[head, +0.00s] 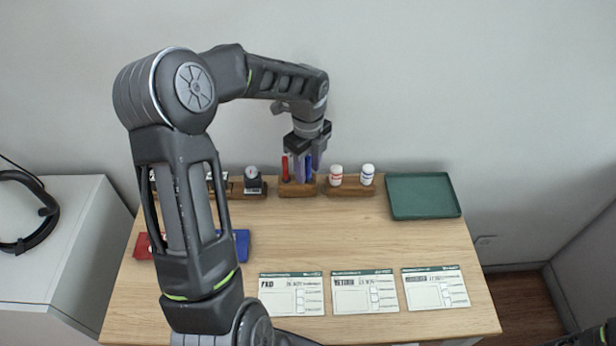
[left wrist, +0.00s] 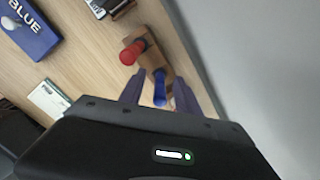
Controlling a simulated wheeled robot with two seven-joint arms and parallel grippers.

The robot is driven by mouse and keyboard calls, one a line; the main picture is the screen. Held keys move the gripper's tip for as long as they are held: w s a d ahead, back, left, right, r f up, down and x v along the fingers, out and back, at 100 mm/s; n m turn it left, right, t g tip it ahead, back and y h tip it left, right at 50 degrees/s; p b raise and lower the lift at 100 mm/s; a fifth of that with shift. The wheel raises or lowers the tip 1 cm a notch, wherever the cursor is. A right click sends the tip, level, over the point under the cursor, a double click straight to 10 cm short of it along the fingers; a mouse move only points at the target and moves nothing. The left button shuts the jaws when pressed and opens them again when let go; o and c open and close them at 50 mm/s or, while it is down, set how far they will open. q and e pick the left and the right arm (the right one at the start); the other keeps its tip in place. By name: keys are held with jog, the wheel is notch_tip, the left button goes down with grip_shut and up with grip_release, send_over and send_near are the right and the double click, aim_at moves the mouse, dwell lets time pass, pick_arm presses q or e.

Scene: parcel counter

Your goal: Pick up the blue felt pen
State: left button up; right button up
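The blue felt pen (head: 308,166) stands upright in a small wooden holder (head: 297,190) at the back of the table, beside a red pen (head: 285,168). My left gripper (head: 306,168) points down over the holder. In the left wrist view, the blue pen (left wrist: 160,88) shows between the two open fingers (left wrist: 160,92), with the red pen (left wrist: 132,52) outside them to the upper left. I cannot tell whether a finger touches the blue pen. My right gripper is not clearly in view; only a dark part shows at the lower right edge of the head view.
White bottles with red (head: 336,176) and blue (head: 368,174) labels stand right of the pens. A green tray (head: 424,196) is at the back right. A dark stamp (head: 253,181) stands left. Three printed cards (head: 364,293) lie in front. A blue pad (head: 242,245) is partly hidden behind my arm.

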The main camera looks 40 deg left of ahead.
dwell(0.5)
pick_arm(q)
grip_shut()
dwell(0.4)
